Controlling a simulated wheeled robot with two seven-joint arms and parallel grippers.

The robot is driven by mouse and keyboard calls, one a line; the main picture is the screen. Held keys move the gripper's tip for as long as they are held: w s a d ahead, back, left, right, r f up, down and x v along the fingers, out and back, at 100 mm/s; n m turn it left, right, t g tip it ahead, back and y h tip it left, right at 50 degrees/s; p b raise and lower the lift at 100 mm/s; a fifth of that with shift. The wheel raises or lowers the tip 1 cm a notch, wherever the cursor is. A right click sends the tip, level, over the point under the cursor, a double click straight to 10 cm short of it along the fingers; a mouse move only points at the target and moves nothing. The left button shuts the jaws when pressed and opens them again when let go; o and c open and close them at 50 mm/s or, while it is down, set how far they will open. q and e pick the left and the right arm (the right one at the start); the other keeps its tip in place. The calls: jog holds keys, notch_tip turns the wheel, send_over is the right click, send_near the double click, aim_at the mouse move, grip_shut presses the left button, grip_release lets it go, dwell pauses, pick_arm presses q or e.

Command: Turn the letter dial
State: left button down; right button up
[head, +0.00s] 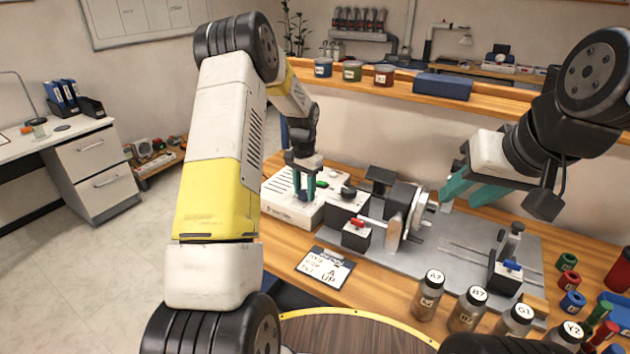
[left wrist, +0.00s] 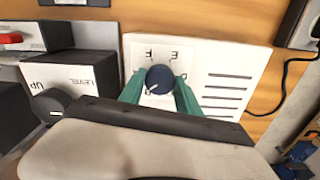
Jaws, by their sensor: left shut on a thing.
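The letter dial is a dark blue round knob with a white pointer line (left wrist: 160,79), set on a white panel (left wrist: 215,55) with letters around it. My left gripper (left wrist: 160,92) has its green fingers on both sides of the knob and is shut on it. In the head view the left gripper (head: 304,190) reaches down onto the white box (head: 283,208), and its fingers mostly hide the knob. My right gripper (head: 462,191) has green fingers and hangs near the machine's wheel at the right; the gap between its fingers is unclear.
A black LEVEL knob (left wrist: 54,104) sits beside the panel. A clipboard (head: 324,267) reading "A UP" lies in front. The grey machine (head: 403,208) stands right of the white box. Several labelled jars line the front edge, including the A7 jar (head: 427,296).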

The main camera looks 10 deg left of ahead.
aim_at(304, 192)
pick_arm(q)
jog(key=m, duration=0.3)
jog(key=shift+r+m, duration=0.1)
jog(key=shift+m, duration=2)
jog(key=c, duration=0.9)
grip_release()
jog(key=shift+o, duration=0.2)
notch_tip(304, 192, up, 8)
jog(key=shift+f, duration=0.15)
